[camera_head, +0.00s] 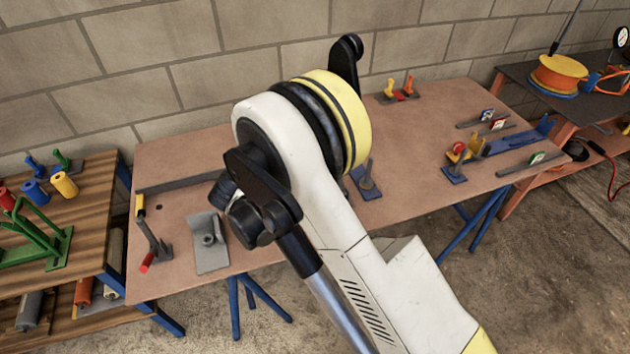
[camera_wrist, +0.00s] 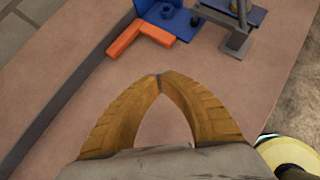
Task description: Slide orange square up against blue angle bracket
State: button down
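In the wrist view, the orange square (camera_wrist: 124,40) lies flat on the brown tabletop, an L shape with one arm toward the lower left and a short one to the right. The blue angle bracket (camera_wrist: 170,14) is right beyond it, partly cut off by the top edge. The two look edge to edge, but I cannot tell whether they touch all along. My gripper (camera_wrist: 160,77) has its tan ribbed fingers together at the tips, with nothing between them. The tips appear just on the near side of the square, apart from it. In the head view, my arm hides the square, bracket and gripper.
A long dark grey bar (camera_wrist: 62,92) runs along the left. The tabletop (camera_head: 185,268) also holds a grey angle plate (camera_head: 206,252) and a red-tipped toggle clamp (camera_head: 154,248) at front left.

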jog(key=b+x, duration=0.1)
jog(key=x, duration=0.4)
jog(key=b+x, duration=0.2)
jog(key=x, duration=0.3)
jog(key=shift+w+a, duration=0.1)
jog(key=shift+a, duration=0.15)
jog(key=w, duration=0.1)
jog(key=w+d+b, duration=0.1)
jog(key=w, duration=0.1)
jog(key=shift+d, duration=0.3)
jog(key=shift+w+d, duration=0.2)
jog(key=shift+w, duration=0.05)
jog(key=shift+w+d+b, duration=0.35)
jog(key=shift+w+b, duration=0.15)
jog(key=shift+w, duration=0.15)
jog(key=shift+r, duration=0.1)
